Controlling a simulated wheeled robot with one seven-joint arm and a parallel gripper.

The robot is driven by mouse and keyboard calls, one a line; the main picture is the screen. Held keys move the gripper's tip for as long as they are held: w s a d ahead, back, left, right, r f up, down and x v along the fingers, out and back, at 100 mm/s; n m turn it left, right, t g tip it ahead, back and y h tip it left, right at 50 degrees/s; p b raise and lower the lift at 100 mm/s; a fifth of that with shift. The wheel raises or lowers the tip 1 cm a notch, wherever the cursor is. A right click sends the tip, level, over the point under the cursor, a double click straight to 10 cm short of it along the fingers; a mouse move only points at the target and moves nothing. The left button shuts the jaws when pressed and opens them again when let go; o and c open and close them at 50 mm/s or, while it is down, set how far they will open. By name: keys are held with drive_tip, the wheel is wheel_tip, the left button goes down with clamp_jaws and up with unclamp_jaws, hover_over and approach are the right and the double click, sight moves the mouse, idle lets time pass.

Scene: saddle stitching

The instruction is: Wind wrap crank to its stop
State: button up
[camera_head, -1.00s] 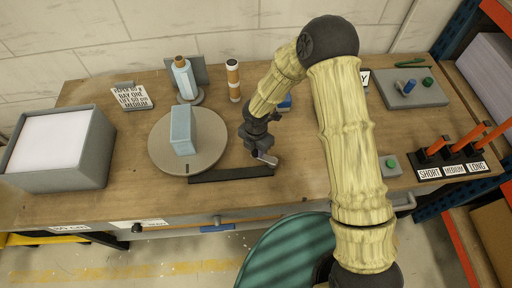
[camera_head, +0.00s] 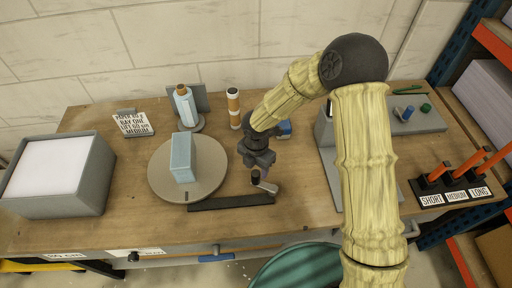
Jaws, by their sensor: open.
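The wrap crank appears to be the small grey lever (camera_head: 267,187) by the right end of a dark bar (camera_head: 230,202), at the right of the round turntable (camera_head: 155,188). A light blue block (camera_head: 182,160) stands on the turntable. My gripper (camera_head: 257,166) is open, pointing down just above and behind the crank's lever. Its fingers partly overlap the crank in the picture, so I cannot tell whether they touch it. The crank's base is partly hidden.
Behind stand a bottle (camera_head: 186,108), an orange-banded cylinder (camera_head: 234,108) and a small sign (camera_head: 133,122). A grey paper bin (camera_head: 85,190) is at left. Orange levers (camera_head: 470,165) stand at right. My arm covers the table right of centre.

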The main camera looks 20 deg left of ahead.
wheel_tip(320, 180, up, 11)
drive_tip(key=shift+r, duration=0.15)
idle(0.4)
drive_tip(key=m, duration=2.4)
drive_tip(key=shift+a, duration=0.15)
